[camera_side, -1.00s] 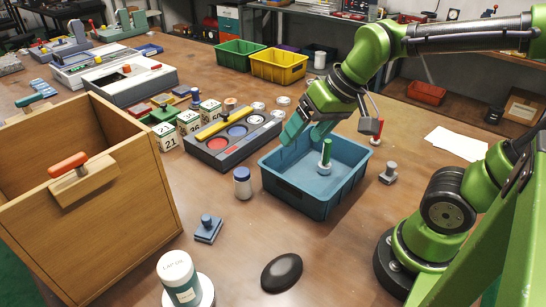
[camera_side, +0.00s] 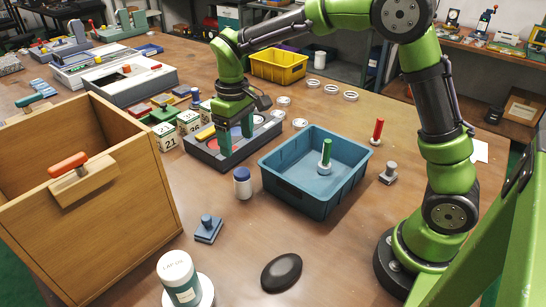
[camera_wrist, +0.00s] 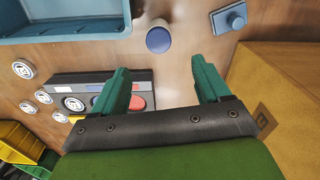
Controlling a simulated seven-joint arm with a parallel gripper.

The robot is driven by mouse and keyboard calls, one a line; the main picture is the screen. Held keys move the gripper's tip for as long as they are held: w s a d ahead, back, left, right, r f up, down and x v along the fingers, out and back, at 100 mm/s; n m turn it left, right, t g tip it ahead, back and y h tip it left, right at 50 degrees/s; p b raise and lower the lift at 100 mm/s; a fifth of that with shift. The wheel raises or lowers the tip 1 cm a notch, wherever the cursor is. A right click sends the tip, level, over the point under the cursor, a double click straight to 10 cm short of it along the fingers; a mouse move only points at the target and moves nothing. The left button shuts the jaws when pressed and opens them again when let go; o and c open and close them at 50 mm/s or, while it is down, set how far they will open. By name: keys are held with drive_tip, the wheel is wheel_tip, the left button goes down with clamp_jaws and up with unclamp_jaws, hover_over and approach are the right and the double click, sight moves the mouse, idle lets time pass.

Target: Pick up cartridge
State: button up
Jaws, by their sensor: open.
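I cannot tell for sure which thing is the cartridge. A small white bottle with a dark blue cap (camera_side: 242,182) stands upright left of the blue bin. Its cap (camera_wrist: 158,39) shows beyond my fingertips in the wrist view. A green-topped part (camera_side: 326,154) stands on a pale base inside the blue bin (camera_side: 300,196). A labelled white and green canister (camera_side: 180,279) stands at the front. My gripper (camera_side: 236,144) is open over the dark tray with coloured round wells (camera_side: 203,157). In the wrist view nothing lies between the fingers of my gripper (camera_wrist: 160,65).
A wooden box (camera_side: 130,225) with an orange handle stands at left. A blue knobbed block (camera_side: 208,229) and a black oval object (camera_side: 282,272) lie in front. White rings (camera_side: 331,89) lie behind. A red-topped post (camera_side: 377,131) and grey knob (camera_side: 389,173) stand right of the bin.

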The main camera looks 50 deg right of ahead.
sight(241, 171)
wheel_tip(241, 171, down, 13)
drive_tip(key=shift+s+d+r, duration=0.1)
drive_tip(key=shift+r, duration=0.1)
idle(0.3)
drive_tip(key=shift+c, duration=0.2)
